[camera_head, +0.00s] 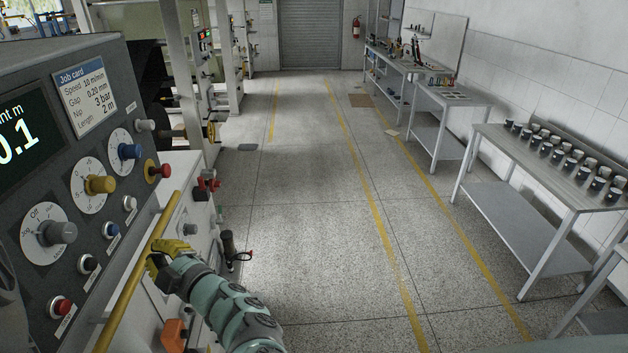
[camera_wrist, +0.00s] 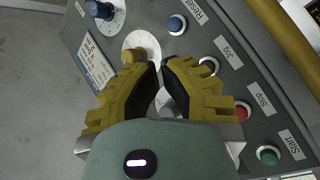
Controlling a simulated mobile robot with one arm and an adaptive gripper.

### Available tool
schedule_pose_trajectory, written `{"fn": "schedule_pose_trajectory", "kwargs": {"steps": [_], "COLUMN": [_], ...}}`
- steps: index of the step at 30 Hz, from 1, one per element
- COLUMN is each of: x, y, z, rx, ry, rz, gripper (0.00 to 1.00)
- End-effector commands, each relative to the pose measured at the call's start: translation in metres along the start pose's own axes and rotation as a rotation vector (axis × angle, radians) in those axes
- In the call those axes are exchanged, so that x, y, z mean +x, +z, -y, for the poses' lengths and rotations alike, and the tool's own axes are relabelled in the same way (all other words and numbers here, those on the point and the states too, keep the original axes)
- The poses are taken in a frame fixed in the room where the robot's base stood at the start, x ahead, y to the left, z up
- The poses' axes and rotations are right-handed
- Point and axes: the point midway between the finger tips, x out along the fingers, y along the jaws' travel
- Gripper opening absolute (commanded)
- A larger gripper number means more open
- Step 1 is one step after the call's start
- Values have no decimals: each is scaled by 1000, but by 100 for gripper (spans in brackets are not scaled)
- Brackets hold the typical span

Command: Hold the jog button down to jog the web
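The grey control panel (camera_head: 105,262) slopes along the left of the head view. In the head view my gripper (camera_head: 160,260) overlaps the yellow rail. Contact with any button is not visible.
The yellow rail (camera_head: 128,292) runs along the panel's front edge. A grey selector knob (camera_head: 62,233), a yellow knob (camera_head: 100,184) and a red mushroom button (camera_head: 158,170) stick out. The display (camera_head: 20,140) reads 0.1.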

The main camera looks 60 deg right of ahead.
Motion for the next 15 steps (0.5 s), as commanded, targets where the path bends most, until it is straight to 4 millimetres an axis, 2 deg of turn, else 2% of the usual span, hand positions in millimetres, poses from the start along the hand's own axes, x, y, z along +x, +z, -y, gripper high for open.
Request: {"fn": "schedule_pose_trajectory", "kwargs": {"steps": [8,15], "x": [4,26], "y": [-3,-15], "z": [2,14], "rx": [2,3], "ry": [0,-1], "rz": [-2,-5], "gripper": [0,0]}}
